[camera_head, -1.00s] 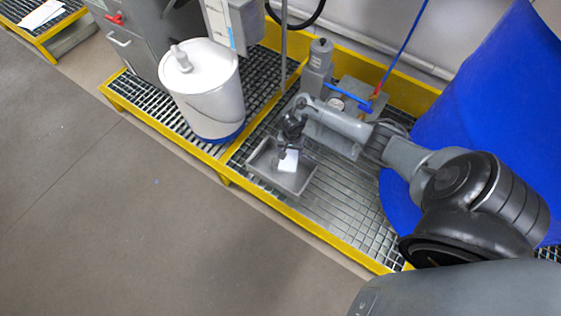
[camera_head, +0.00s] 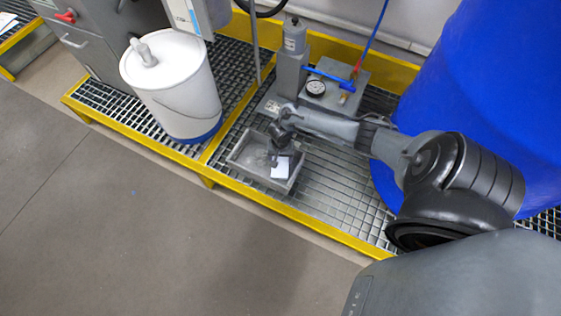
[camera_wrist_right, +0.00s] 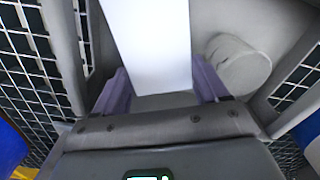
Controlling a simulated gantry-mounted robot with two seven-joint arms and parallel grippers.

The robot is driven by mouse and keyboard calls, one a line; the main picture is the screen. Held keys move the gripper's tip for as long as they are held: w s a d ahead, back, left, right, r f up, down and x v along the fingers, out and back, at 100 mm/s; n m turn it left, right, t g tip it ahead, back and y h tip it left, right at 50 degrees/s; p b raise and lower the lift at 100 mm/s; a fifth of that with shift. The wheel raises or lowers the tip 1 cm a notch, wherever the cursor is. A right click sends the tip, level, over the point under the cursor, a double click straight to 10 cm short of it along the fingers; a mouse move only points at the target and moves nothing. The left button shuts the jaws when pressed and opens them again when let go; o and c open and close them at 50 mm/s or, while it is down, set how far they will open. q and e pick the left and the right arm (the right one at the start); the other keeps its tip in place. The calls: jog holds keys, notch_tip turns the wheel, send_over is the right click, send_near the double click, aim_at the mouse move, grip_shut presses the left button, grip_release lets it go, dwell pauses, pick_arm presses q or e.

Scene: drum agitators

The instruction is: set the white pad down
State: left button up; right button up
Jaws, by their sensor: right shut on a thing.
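The white pad (camera_head: 282,167) shows at my right gripper (camera_head: 281,155), over the right part of a grey tray (camera_head: 245,172). In the right wrist view the pad (camera_wrist_right: 150,40) is a flat white sheet between the two purple-grey fingers of the right gripper (camera_wrist_right: 158,88). The right gripper is shut on the pad. Whether the pad touches the tray floor cannot be told. My left gripper is not in view.
The tray stands on a metal grating (camera_head: 345,195) with a yellow edge (camera_head: 310,222). A white drum (camera_head: 178,88) stands to its left, a pump with a gauge (camera_head: 316,88) behind, a large blue drum (camera_head: 495,90) to the right. A pale cylinder (camera_wrist_right: 238,65) lies in the tray.

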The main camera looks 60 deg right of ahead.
aim_at(280, 159)
notch_tip(280, 159, down, 3)
jog(key=shift+w+r+b, duration=0.1)
jog(key=shift+b, duration=0.9)
jog(key=o, duration=0.6)
jog(key=shift+o, duration=0.8)
